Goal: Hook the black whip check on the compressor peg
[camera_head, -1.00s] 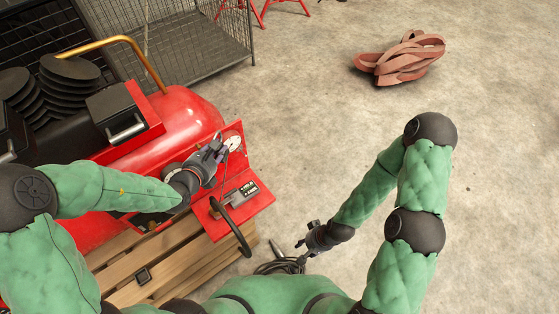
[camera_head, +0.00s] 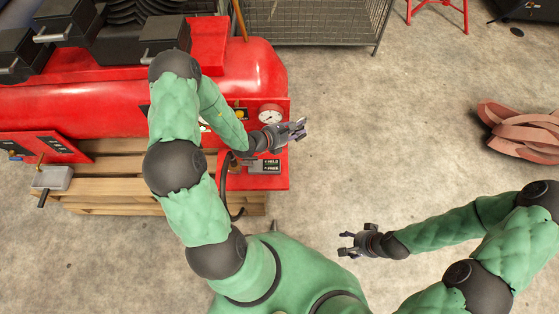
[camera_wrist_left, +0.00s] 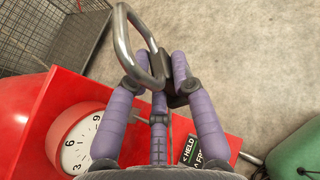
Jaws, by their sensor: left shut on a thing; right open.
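My left gripper (camera_head: 302,127) is at the right end of the red compressor (camera_head: 100,95), just right of the pressure gauge (camera_head: 270,115). In the left wrist view its purple fingers (camera_wrist_left: 168,80) are shut on a grey metal loop (camera_wrist_left: 135,42) with a dark block at its base. The loop sticks out ahead of the fingers, clear of the panel. I cannot tell from these views whether it belongs to the black whip check. The compressor peg cannot be made out. My right gripper (camera_head: 350,243) is open and empty above the bare floor.
A red panel (camera_head: 278,182) with a HELD/FREE label (camera_head: 264,166) lies below my left gripper. A black hose (camera_head: 229,200) hangs beside it, over a wooden pallet (camera_head: 120,200). A wire cage (camera_head: 310,22) stands behind.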

